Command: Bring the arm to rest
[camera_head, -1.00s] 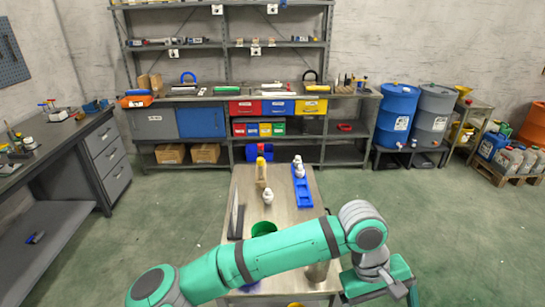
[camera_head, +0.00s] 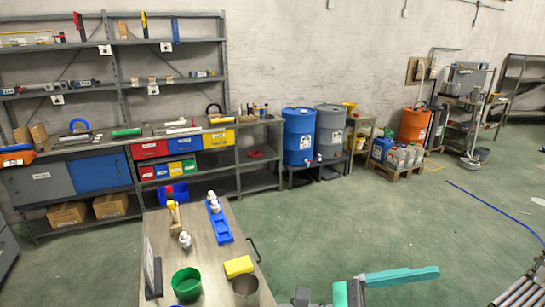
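Part of my arm, grey and teal, shows at the bottom edge right of the small bench, over the green floor. A long teal piece at its end, which looks like the body of my gripper (camera_head: 400,277), points to the right. Its fingers cannot be made out, so I cannot see whether they are open or shut. No held object shows. The rest of the arm is outside the picture.
The small bench (camera_head: 205,248) carries a green cup (camera_head: 186,284), a metal cup (camera_head: 246,290), a yellow block (camera_head: 238,266), a blue tray (camera_head: 221,225) and white bottles. Blue (camera_head: 299,137) and grey drums stand behind. Open floor (camera_head: 400,225) lies to the right.

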